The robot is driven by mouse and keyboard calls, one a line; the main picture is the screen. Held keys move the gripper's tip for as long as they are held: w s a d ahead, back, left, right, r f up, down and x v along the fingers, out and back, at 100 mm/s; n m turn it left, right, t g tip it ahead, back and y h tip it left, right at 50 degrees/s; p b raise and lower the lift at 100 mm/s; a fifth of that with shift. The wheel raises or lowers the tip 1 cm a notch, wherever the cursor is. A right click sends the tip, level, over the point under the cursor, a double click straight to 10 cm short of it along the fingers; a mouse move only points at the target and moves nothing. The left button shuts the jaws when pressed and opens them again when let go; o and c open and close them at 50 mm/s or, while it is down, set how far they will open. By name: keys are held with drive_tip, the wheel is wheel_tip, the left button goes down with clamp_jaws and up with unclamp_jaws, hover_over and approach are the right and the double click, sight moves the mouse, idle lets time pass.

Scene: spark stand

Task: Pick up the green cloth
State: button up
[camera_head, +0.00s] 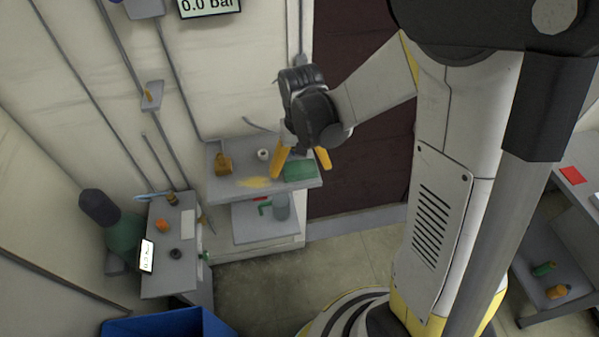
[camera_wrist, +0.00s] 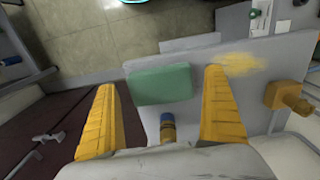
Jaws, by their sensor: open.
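The green cloth (camera_head: 300,171) lies flat, a folded rectangle, near the front right corner of the upper grey shelf (camera_head: 228,187). In the wrist view the cloth (camera_wrist: 160,86) appears between and slightly beyond my two yellow fingers. My gripper (camera_head: 300,169) is open and empty, with its fingers pointing down over the shelf around the cloth's area. The wrist view also shows the open gripper (camera_wrist: 160,84). I cannot tell the exact height of the fingertips above the cloth; no contact is visible.
A yellow patch (camera_head: 257,182) lies beside the cloth. A small blue-and-orange object (camera_wrist: 167,128) is behind the cloth, between my fingers.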

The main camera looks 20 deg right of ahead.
drive_tip(key=shift+f, duration=0.8)
drive_tip(key=shift+r, duration=0.1)
drive_tip(key=c, duration=0.8)
drive_tip(key=shift+c, duration=0.4)
wheel_tip(320, 180, up, 4)
drive_tip(key=shift+r+p, duration=0.1)
drive_tip(key=shift+p, duration=0.85)
drive_tip(key=shift+c, duration=0.2)
drive_tip(key=s+d+r+p, duration=0.3)
drive_tip(key=s+d+r, duration=0.3)
drive_tip(key=d, duration=0.4)
drive_tip(key=shift+r, duration=0.4)
